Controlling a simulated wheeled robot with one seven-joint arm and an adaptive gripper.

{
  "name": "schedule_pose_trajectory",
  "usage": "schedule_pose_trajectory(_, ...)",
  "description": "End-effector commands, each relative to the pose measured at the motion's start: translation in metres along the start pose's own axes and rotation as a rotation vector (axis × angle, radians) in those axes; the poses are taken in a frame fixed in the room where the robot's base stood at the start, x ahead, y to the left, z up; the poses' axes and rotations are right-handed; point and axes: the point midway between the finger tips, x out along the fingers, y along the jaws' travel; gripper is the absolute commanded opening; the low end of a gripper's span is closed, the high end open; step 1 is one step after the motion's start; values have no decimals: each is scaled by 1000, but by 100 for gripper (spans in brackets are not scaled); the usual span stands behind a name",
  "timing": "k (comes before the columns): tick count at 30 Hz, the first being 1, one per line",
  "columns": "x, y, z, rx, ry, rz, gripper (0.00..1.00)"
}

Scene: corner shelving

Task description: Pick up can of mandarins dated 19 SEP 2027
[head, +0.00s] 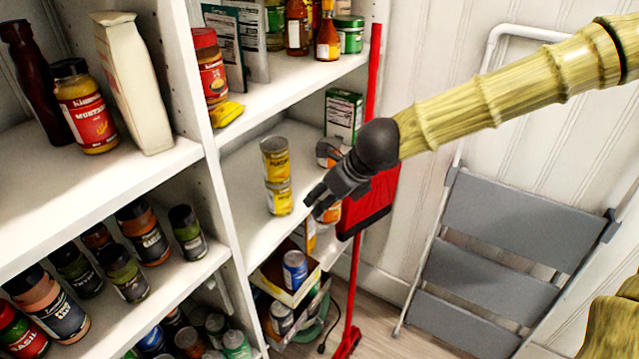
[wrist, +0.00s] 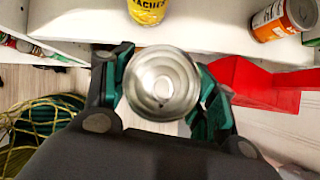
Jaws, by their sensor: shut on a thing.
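My gripper (wrist: 163,76) is shut on a can (wrist: 162,84) in the wrist view, with a dark finger on each side of it. The can's bare silver end faces the camera; its label is hidden and no date is readable. In the head view my gripper (head: 322,188) is just off the front of the middle shelf, and the held can is mostly hidden by the fingers. An orange and white can (wrist: 283,18) lies or stands on the shelf at the upper right of the wrist view; its label is not readable.
Two stacked yellow cans (head: 277,165) stand left of my gripper; one yellow can (wrist: 148,9) shows in the wrist view. A red broom and dustpan (head: 370,203) stand close on the right. A cardboard tray with cans (head: 294,272) sits below. A step ladder (head: 513,225) leans right.

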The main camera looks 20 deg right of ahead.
Motion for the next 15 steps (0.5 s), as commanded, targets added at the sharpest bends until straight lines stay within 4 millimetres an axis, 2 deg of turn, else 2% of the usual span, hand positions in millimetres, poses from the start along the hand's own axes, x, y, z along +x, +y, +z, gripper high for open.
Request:
schedule_pose_trajectory(3, -13, 15, -20, -1, -2, 1, 26)
schedule_pose_trajectory(10, -33, 37, -50, -2, -3, 1, 26)
schedule_pose_trajectory(15, -30, 36, -52, 2, -4, -7, 26)
